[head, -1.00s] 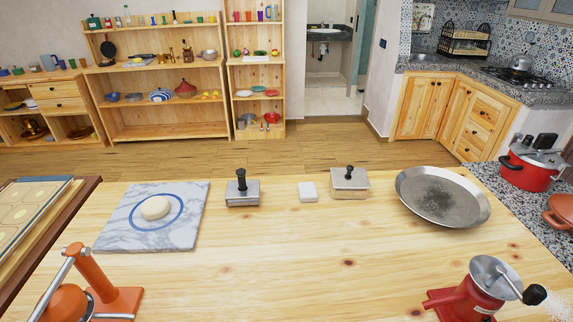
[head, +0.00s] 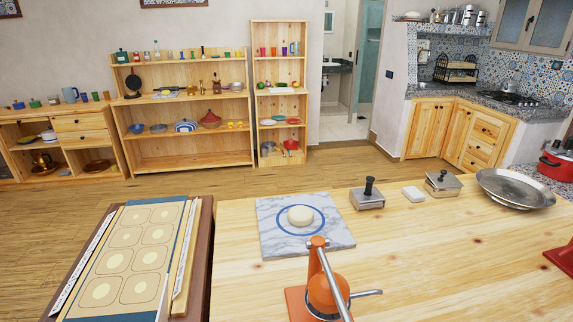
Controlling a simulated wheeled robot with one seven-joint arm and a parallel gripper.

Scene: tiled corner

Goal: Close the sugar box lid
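Two small metal boxes with black knobs stand on the wooden table. The left metal box (head: 367,198) is near the marble board. The right metal box (head: 442,184) is near the metal pan, and its lid plate appears slightly tilted. I cannot tell which one is the sugar box, or whether either lid is fully shut. My gripper is not in view.
A white block (head: 413,194) lies between the boxes. The marble board (head: 275,240) holds a ball of dough (head: 300,215). An orange press (head: 325,290) stands in front of it. The metal pan (head: 515,187) is at right.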

